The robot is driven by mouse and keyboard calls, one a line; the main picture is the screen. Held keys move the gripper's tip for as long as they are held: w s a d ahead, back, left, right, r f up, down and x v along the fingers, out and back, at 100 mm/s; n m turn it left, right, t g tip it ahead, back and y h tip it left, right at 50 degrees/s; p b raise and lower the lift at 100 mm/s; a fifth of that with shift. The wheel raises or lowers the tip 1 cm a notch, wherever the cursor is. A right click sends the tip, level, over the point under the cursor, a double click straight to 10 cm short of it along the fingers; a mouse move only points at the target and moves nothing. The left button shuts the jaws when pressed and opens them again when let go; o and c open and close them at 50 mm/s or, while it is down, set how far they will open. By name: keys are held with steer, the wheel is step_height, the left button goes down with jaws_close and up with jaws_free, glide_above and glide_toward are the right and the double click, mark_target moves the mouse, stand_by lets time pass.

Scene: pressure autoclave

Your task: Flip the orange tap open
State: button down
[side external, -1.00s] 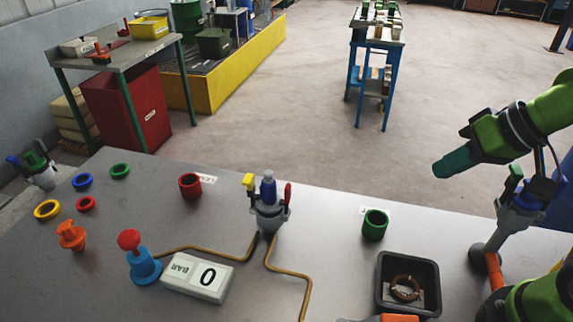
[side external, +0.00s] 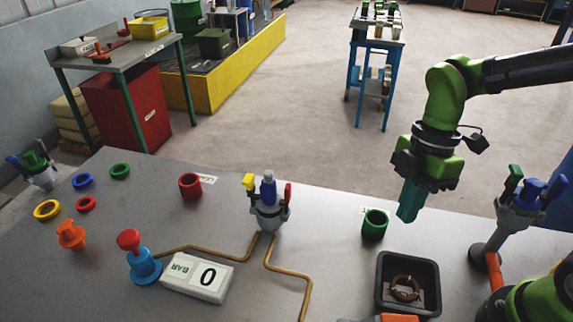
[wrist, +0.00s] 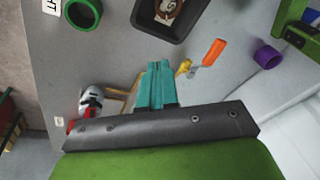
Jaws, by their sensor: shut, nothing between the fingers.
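The orange tap handle (wrist: 213,52) shows in the wrist view beside a yellow fitting (wrist: 184,67), to the right of my fingertips and apart from them in the picture. In the side view only a piece of the orange handle (side external: 400,318) shows at the bottom edge, in front of the black tray. My gripper (side external: 408,216) has teal fingers and points down, just right of the green ring in the picture. Its fingers (wrist: 158,66) are together and empty. The joint between handle and fitting is too small to make out.
The black tray (side external: 382,298) with a brass-coloured ring stands near the handle. The green ring (side external: 374,224) is left of my fingers. A grey valve post (side external: 268,212) with coloured knobs, a brass pipe (side external: 290,272) and a pressure display (side external: 190,286) stand further left. A purple ring (wrist: 268,56) lies beyond the handle.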

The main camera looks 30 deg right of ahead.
mark_target(402, 315)
steer(key=s+a+f+n+g, duration=0.2)
steer(key=s+a+f+n, duration=0.5)
steer(key=n, duration=0.5)
steer(key=shift+s+f, duration=0.5)
steer(key=shift+f, duration=0.2)
steer(key=shift+s+a, duration=0.25)
steer(key=shift+s, duration=0.6)
